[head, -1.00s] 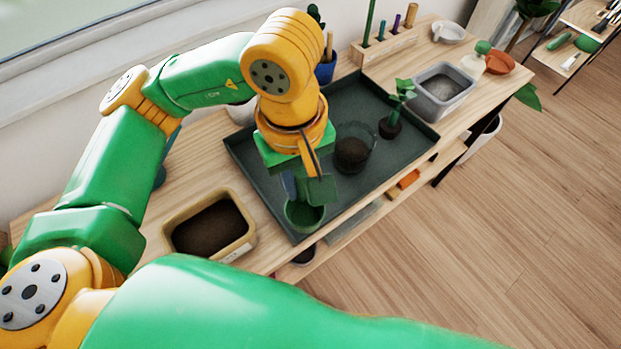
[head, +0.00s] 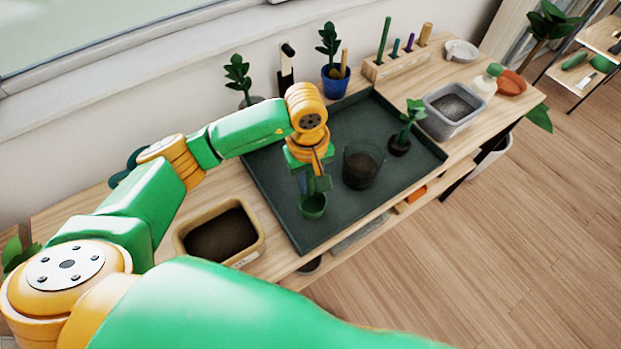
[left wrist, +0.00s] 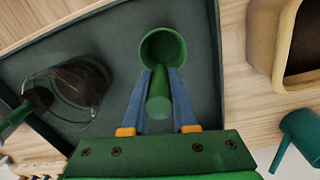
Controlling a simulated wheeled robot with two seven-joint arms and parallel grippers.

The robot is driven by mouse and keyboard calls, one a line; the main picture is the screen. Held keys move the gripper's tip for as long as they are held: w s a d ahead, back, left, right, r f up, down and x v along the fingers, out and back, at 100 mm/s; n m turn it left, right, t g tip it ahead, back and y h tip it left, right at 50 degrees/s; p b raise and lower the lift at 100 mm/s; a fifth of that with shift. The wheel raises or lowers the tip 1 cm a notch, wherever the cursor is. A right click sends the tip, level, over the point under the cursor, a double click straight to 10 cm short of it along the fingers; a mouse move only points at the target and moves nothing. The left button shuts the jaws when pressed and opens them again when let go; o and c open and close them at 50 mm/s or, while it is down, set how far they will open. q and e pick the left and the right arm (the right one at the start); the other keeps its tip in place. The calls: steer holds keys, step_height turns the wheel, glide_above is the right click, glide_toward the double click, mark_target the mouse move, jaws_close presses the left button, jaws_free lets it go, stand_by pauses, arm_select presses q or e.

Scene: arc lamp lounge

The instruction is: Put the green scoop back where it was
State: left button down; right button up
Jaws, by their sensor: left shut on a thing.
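The green scoop (head: 313,207) is in my left gripper (head: 309,183), over the front left part of the dark tray (head: 330,220). In the left wrist view the two blue fingers of my left gripper (left wrist: 159,100) are shut on the handle of the scoop (left wrist: 163,48), with its round cup pointing away from the palm. I cannot tell whether the cup touches the tray floor. My right gripper is out of view.
A clear beaker of soil (head: 362,168) stands on the tray right of the scoop, with a seedling (head: 403,135) beyond it. A tan soil tub (head: 252,250) is left of the tray. A wooden rack (head: 385,69), grey tub (head: 449,118) and potted plants stand behind and right.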

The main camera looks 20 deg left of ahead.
arm_select(q)
steer(key=c, duration=0.7)
jaws_free()
steer(key=shift+r+p, duration=0.35)
steer(key=shift+p, duration=0.1)
step_height(320, 180, up, 5)
steer(key=shift+a+r+b, duration=0.1)
steer(key=shift+b, duration=0.9)
step_height(320, 180, up, 6)
steer(key=shift+f, duration=0.25)
steer(key=shift+s+a+r, duration=0.1)
steer(key=shift+s+r, duration=0.05)
steer(key=shift+r, duration=0.3)
